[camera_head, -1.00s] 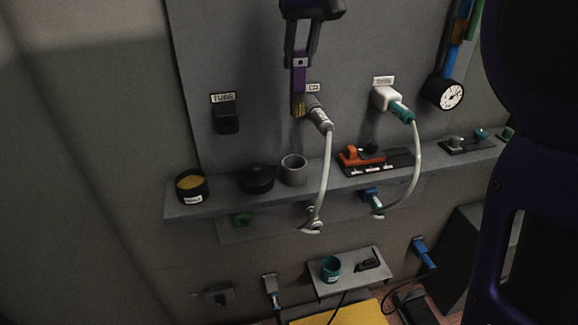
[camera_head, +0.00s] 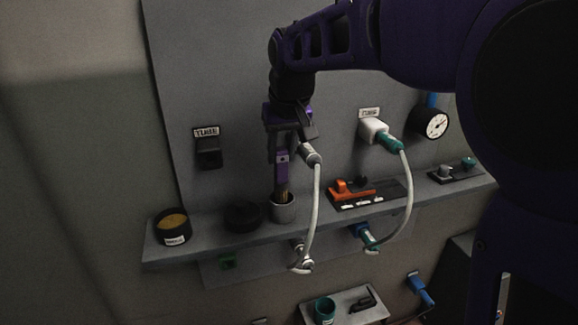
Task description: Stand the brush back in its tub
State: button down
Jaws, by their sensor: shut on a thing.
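The brush (camera_head: 282,170) has a flat purple handle and tan bristles pointing down. My gripper (camera_head: 282,152) is shut on the upper end of its handle and holds it about upright. The grey round tub (camera_head: 284,213) stands on the upper shelf, directly below the brush. The bristle tips meet the tub's mouth in the picture; I cannot tell how far they are inside it.
The shelf (camera_head: 220,240) also carries a black lid (camera_head: 242,217), a dark tin with amber contents (camera_head: 173,226) and an orange tool (camera_head: 352,190). A pale hose (camera_head: 316,200) hangs close to the tub's right. A white plug (camera_head: 373,130) is on the panel.

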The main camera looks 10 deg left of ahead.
jog(key=shift+f+b, duration=0.3)
jog(key=shift+f, duration=1.7)
jog(key=shift+f, duration=0.1)
jog(key=c, duration=0.8)
grip_release()
jog(key=shift+c, duration=0.2)
jog(key=shift+r, duration=0.3)
jog(key=p+v, duration=0.1)
jog(key=v, duration=1)
jog(key=shift+r+p, duration=0.3)
jog(key=shift+p, duration=0.1)
jog(key=shift+s, duration=0.1)
